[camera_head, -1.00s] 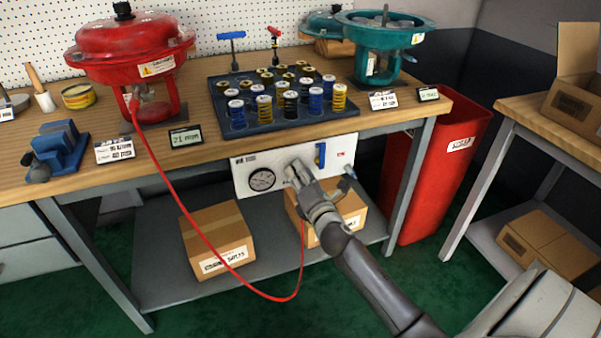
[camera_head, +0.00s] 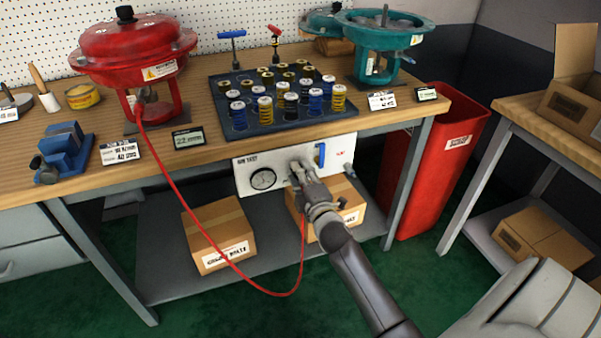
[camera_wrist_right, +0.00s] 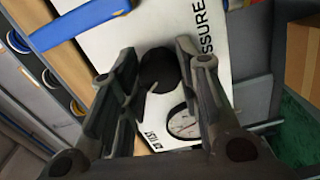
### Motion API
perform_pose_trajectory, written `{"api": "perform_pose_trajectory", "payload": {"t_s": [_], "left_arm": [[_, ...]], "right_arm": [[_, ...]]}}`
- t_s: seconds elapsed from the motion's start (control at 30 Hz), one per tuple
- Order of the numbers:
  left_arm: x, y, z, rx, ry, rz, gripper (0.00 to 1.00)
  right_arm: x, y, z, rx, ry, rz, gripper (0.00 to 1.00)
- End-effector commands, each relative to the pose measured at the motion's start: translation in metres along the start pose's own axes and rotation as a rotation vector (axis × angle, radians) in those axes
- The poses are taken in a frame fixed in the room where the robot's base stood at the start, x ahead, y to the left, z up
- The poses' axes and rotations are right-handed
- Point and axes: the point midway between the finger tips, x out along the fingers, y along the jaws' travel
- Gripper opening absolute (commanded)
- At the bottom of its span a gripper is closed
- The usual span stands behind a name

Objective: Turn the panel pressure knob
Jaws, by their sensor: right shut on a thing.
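The white pressure panel (camera_head: 238,178) hangs under the front edge of the workbench. A round gauge (camera_head: 263,179) is on its left part; the gauge also shows in the right wrist view (camera_wrist_right: 183,124). A blue lever (camera_head: 320,155) is on its right part. My right gripper (camera_head: 298,170) is at the middle of the panel. In the right wrist view the dark round knob (camera_wrist_right: 160,68) lies between the two fingers of my right gripper (camera_wrist_right: 165,80), which is shut on it. In the head view the gripper hides the knob. My left gripper is in neither view.
A red valve actuator (camera_head: 133,50) with a red hose (camera_head: 185,215) stands on the bench (camera_head: 215,160) beside a small display (camera_head: 187,137). A tray of springs (camera_head: 225,128) is behind the panel. Boxes (camera_head: 218,235) sit on the lower shelf. A red bin (camera_head: 440,170) stands right.

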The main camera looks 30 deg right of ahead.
Motion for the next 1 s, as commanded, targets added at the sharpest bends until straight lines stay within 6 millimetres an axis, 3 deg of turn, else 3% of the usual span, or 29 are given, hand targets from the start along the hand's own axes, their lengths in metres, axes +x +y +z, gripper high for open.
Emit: {"api": "perform_pose_trajectory", "payload": {"t_s": [0.67,0.7,0.87,1.0], "left_arm": [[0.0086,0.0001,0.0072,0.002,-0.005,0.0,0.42],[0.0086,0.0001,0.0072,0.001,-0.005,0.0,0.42],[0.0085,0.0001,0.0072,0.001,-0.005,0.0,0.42],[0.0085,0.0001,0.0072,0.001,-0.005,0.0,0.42]], "right_arm": [[0.0001,-0.0004,0.0012,0.069,-0.002,-0.001,0.08],[0.0001,-0.0004,0.0012,0.069,-0.002,-0.001,0.33],[0.0001,-0.0003,0.0009,0.068,-0.002,-0.001,0.53],[0.0001,-0.0003,0.0006,0.068,-0.001,-0.001,0.53]]}}
